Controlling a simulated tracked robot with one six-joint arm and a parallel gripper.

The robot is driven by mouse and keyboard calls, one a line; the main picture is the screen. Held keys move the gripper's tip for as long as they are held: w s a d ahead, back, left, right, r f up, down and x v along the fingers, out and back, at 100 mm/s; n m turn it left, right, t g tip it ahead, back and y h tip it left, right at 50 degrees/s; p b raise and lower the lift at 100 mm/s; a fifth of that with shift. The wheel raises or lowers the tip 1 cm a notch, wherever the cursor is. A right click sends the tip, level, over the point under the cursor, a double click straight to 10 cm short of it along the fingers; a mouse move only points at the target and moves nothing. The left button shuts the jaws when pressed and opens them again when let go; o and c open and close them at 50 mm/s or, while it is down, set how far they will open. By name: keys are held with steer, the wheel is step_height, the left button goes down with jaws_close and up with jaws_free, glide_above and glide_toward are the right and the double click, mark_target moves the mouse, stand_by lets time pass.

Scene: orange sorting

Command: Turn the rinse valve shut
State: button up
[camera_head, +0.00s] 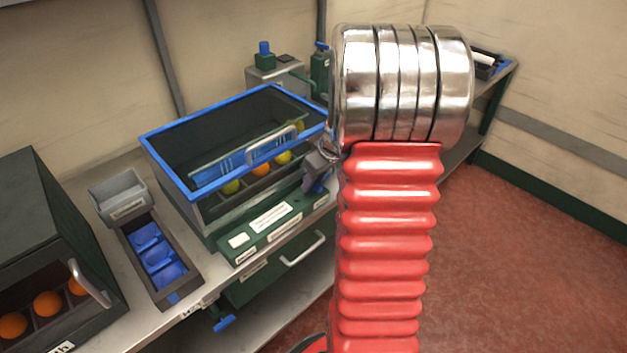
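No label that I can read marks the rinse valve. A blue valve handle (224,322) sticks out low at the table's front edge. Another blue handle (322,46) tops a green fitting behind the washing tank, partly hidden by my arm. A blue knob (264,47) stands on the metal box at the back. I cannot tell which of these is the rinse valve. My gripper (317,178) seems to be the dark part beside my red arm, near the tank's right end and apart from the low handle. My arm covers much of it, and its fingers are not clear.
A green panel (268,228) and a drawer handle (303,248) are in front. A tray with blue compartments (192,289), a grey bin (118,195) and a dark orange box (40,215) stand left. Red floor is clear at right.

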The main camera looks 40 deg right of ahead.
steer(key=shift+c, duration=0.3)
jaws_close()
steer(key=shift+a, duration=0.25)
steer(key=shift+d, duration=0.2)
steer(key=shift+m+h, duration=0.3)
steer(key=shift+m, duration=0.3)
steer(key=shift+a+m+h, duration=0.15)
steer(key=shift+m+h, duration=0.35)
steer(key=shift+m, duration=0.9)
steer(key=shift+m+g+h, duration=0.3)
steer(key=shift+m+h, duration=0.1)
steer(key=shift+m, duration=0.9)
steer(key=shift+f+m, duration=0.1)
steer(key=shift+m, duration=0.4)
